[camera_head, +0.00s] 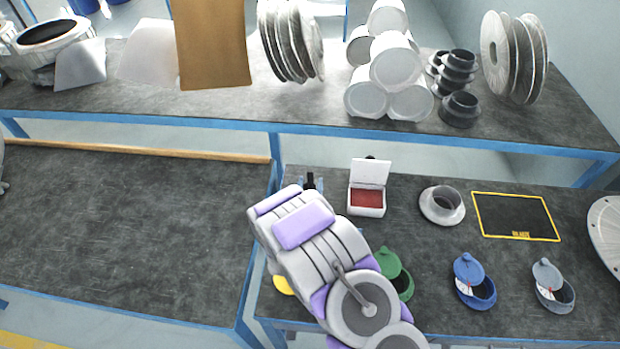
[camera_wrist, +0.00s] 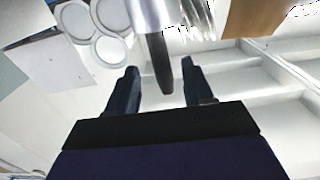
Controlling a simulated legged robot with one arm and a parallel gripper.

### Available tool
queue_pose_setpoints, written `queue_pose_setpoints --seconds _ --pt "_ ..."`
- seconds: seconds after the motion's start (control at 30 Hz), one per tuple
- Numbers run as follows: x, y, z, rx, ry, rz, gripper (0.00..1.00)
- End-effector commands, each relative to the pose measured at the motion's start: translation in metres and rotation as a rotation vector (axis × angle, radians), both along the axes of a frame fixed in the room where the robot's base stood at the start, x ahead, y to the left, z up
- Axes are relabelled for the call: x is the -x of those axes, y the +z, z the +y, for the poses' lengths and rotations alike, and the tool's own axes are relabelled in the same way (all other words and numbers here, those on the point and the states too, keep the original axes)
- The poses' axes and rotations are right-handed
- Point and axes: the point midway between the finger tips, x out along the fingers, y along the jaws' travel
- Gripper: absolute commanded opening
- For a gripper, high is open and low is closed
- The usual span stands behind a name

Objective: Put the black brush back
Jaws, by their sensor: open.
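My gripper (camera_head: 311,183) is over the left end of the right-hand bench, beside the open white box with the red inside (camera_head: 367,199). Its two dark blue fingers are spread apart in the wrist view (camera_wrist: 160,68). A slim black piece (camera_head: 310,178) shows between the fingertips in the head view and appears to be the black brush. In the wrist view a dark tapered end (camera_wrist: 164,78) shows between the fingers, below a pale grey cylinder. I cannot tell whether it touches either finger. The rest of the brush cannot be made out.
Green (camera_head: 404,283), blue (camera_head: 482,291) and grey (camera_head: 556,295) lidded pots, a flanged ring (camera_head: 447,207) and a yellow-framed black area (camera_head: 482,231) are on the right-hand bench (camera_head: 430,315). A shelf (camera_head: 200,104) above holds spools and white cylinders. The left-hand bench (camera_head: 120,235) is mostly clear.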

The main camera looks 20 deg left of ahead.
Motion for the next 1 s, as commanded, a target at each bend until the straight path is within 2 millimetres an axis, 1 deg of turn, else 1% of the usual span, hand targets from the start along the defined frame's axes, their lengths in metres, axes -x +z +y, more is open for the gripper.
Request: queue_pose_setpoints --seconds 0.03,0.1,0.2,0.33,0.53,1.0 --pt "0.010 0.000 0.001 0.005 0.004 0.005 0.51" --pt "0.020 -0.001 0.000 0.006 0.005 0.004 0.51" --pt "0.031 0.000 -0.004 0.002 0.003 0.001 0.51" --pt "0.042 -0.001 -0.008 0.003 0.002 0.003 0.51" --pt "0.046 0.001 -0.013 -0.003 0.000 0.002 0.51" --pt "0.046 -0.001 -0.009 0.001 0.001 0.002 0.51"
